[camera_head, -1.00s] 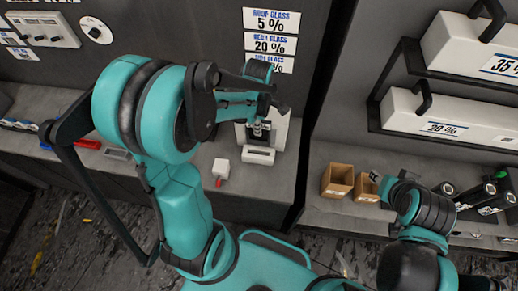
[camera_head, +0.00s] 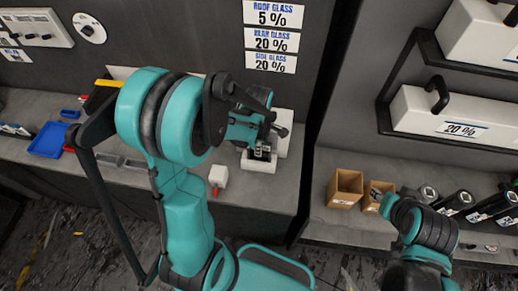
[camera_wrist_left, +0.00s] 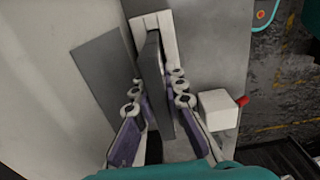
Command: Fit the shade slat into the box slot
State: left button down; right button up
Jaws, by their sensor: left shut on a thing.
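My left gripper (camera_head: 262,148) is over the small white box (camera_head: 258,166) on the left counter. In the left wrist view its fingers (camera_wrist_left: 157,92) are shut on the shade slat (camera_wrist_left: 154,75), a thin dark grey plate standing on edge between them. The slat's far end overlaps the white box (camera_wrist_left: 166,22) in that view. I cannot tell whether it is inside the slot, as the slat and gripper hide the opening. My right arm (camera_head: 425,220) is at the right counter; its fingers do not show clearly.
A white block with a red knob (camera_head: 218,176) stands just left of the box. A white panel (camera_head: 283,130) stands behind it. A blue tray (camera_head: 48,140) is at far left. Two small cardboard boxes (camera_head: 345,188) and several dark rolls (camera_head: 455,202) are on the right counter.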

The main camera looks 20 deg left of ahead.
pick_arm(q)
jog(key=shift+f, duration=0.1)
jog(key=shift+f, duration=0.15)
jog(key=c, duration=1.6)
grip_release()
jog(key=shift+r, duration=0.2)
